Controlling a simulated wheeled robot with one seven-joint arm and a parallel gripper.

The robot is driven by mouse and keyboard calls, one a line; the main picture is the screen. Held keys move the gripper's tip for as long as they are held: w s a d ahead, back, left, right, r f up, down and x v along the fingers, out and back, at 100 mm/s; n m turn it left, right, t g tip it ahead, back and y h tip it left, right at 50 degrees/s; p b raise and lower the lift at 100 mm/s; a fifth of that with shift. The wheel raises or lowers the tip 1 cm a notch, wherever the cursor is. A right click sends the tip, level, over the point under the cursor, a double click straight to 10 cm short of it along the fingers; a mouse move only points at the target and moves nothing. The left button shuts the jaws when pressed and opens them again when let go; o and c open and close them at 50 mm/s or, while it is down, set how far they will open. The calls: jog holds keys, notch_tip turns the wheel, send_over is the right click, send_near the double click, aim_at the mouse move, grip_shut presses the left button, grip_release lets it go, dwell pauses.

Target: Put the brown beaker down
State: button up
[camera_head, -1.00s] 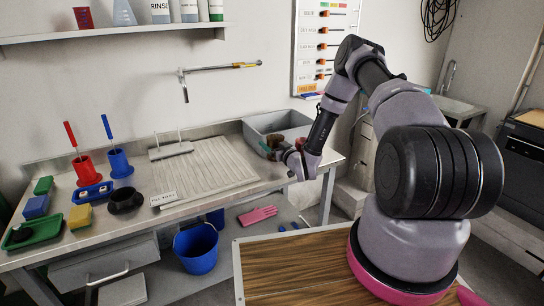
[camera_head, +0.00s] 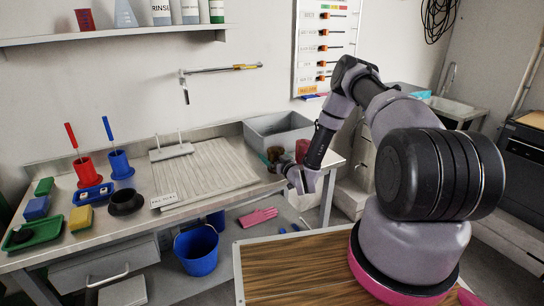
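The brown beaker (camera_head: 274,154) is small and partly hidden, at the right end of the steel workbench just in front of the grey sink basin. My gripper (camera_head: 280,169) is at the bench's front right edge, just below and in front of the beaker in the picture. The fingers are small and dark here. I cannot tell whether they touch the beaker or are open or shut.
A red object (camera_head: 302,150) stands right of the beaker, close behind my wrist. The grey basin (camera_head: 278,128) lies behind them. A ribbed draining board (camera_head: 205,168) is clear to the left, with a white peg stand (camera_head: 171,151) at its back.

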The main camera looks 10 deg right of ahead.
aim_at(276, 158)
jog(key=v, duration=1)
jog(key=shift+s+a+f, duration=0.15)
jog(key=shift+s+f, duration=0.05)
jog(key=shift+f, duration=0.1)
jog(key=shift+s+r, duration=0.15)
jog(key=shift+s, duration=0.05)
notch_tip(276, 158, up, 4)
jog(key=s+g+h, duration=0.2)
jog(key=g, duration=0.1)
jog(key=shift+m, duration=0.3)
jog(key=x, duration=1)
jog(key=shift+w+d+f, duration=0.15)
jog(key=shift+d+f, duration=0.2)
jog(key=c, duration=1.2)
